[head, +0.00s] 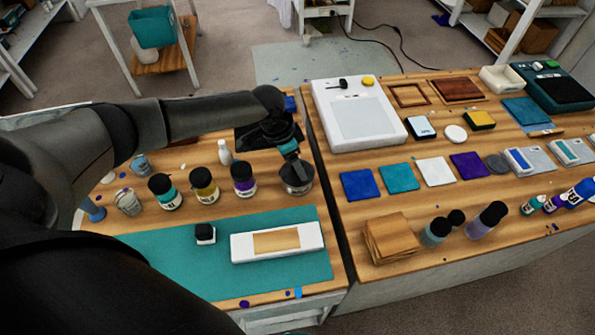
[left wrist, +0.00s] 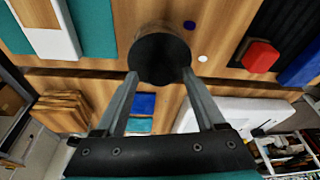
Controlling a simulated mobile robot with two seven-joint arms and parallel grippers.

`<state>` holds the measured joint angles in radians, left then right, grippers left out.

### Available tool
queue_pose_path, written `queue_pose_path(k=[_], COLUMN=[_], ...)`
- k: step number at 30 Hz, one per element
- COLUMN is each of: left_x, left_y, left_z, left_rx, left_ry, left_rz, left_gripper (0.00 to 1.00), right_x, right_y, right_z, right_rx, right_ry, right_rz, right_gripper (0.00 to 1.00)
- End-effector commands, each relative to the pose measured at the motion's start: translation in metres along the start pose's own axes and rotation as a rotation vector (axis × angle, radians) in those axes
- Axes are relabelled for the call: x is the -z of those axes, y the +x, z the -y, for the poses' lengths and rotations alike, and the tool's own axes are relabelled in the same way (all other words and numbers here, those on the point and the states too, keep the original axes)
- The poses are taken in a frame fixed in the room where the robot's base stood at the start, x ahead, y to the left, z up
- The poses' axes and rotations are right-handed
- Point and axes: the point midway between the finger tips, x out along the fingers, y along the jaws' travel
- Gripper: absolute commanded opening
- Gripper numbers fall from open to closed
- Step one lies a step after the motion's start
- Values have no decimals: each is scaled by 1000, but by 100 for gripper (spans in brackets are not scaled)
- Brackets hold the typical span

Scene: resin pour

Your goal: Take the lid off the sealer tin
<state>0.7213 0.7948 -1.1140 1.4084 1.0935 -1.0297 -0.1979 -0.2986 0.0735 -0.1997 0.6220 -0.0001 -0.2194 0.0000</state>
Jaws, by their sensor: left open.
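The sealer tin (head: 298,186) is a small grey metal can at the right edge of the left table, beside the gap between tables. In the left wrist view its round black lid (left wrist: 160,58) is on top, with the tin's side visible beyond it. My left gripper (head: 291,160) is directly above the tin, reaching down over it. In the left wrist view the left gripper (left wrist: 160,76) is open, with a finger on each side of the lid's near edge. I cannot tell whether the fingers touch it. My right gripper is not in view.
Black-capped teal (head: 166,194), yellow (head: 204,187) and purple (head: 243,181) bottles stand left of the tin. A teal mat (head: 180,262) with a white tray (head: 240,249) lies in front. A white panel (head: 322,112) and coloured tiles lie on the right table.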

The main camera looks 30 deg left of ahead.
Motion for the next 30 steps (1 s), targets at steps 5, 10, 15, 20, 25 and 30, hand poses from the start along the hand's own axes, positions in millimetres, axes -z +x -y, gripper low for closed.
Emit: queue_pose_path(k=[5,10,15,20,25,30], left_x=[0,0,0,0,0,0], left_y=[0,0,-1,-1,-1,-1], left_z=[0,0,0,0,0,0], left_rx=[1,1,1,1,0,0], left_ry=[0,0,0,0,0,-1], left_rz=[-1,-1,0,0,0,-1], left_gripper=[72,54,34,16,0,0], right_x=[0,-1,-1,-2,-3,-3], right_y=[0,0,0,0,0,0], right_z=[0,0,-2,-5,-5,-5], right_rx=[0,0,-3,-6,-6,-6], right_ry=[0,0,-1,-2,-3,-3], right_rz=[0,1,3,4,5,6], right_gripper=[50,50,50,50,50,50])
